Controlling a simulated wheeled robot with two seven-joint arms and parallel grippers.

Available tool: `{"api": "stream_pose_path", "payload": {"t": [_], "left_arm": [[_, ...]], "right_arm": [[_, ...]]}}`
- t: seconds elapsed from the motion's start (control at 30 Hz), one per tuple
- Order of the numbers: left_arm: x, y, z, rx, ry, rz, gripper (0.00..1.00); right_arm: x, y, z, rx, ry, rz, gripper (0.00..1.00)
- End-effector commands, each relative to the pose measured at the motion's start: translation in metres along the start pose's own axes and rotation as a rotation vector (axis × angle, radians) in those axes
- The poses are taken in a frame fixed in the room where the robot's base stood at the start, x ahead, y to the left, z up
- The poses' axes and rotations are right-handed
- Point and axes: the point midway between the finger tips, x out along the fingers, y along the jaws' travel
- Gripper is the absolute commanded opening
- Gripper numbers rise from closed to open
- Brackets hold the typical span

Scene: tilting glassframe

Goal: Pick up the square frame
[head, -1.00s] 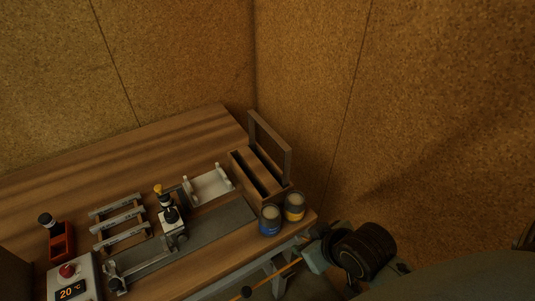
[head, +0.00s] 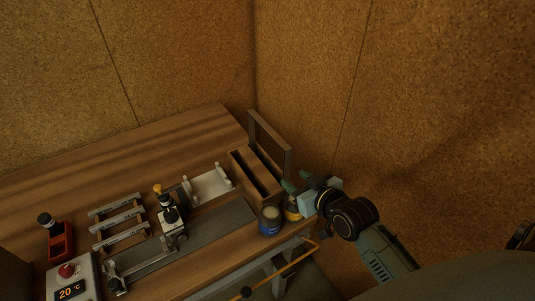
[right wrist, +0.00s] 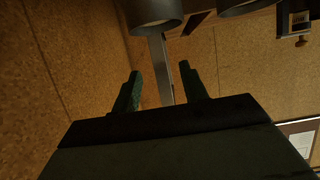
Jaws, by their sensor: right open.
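The square frame (head: 270,130) stands upright in a slotted wooden holder (head: 240,172) at the right end of the table. It is a thin brown-grey frame with an open middle, and its lower part is hidden in the holder. My right gripper (head: 297,182) is open and empty, just right of the holder and frame, over or beside the yellow-labelled can. Its two green fingers also show in the right wrist view (right wrist: 160,88), apart, with a grey bar visible between them. The square frame cannot be made out clearly there. My left gripper is not in view.
A blue-labelled can (head: 270,222) and a yellow-labelled can (head: 292,212) stand at the table's front right corner, close to my gripper. Cork walls enclose the back and right.

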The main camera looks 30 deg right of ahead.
Motion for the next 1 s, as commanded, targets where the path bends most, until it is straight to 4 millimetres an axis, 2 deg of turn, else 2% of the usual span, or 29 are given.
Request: {"api": "stream_pose_path", "payload": {"t": [0.1,0.33,0.63,0.93,1.0], "left_arm": [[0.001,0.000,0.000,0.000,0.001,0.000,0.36],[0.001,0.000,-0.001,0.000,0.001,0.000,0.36],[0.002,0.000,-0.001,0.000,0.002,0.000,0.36],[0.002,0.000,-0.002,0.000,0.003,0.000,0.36],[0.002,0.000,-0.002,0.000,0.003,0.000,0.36]], "right_arm": [[0.016,0.000,0.000,0.001,0.000,0.000,0.44],[0.031,0.000,0.001,0.002,-0.002,-0.001,0.44],[0.070,0.001,0.002,0.001,-0.002,0.000,0.44],[0.075,0.001,0.002,-0.001,-0.002,-0.001,0.44],[0.075,0.001,0.002,0.000,-0.002,-0.001,0.37]]}}
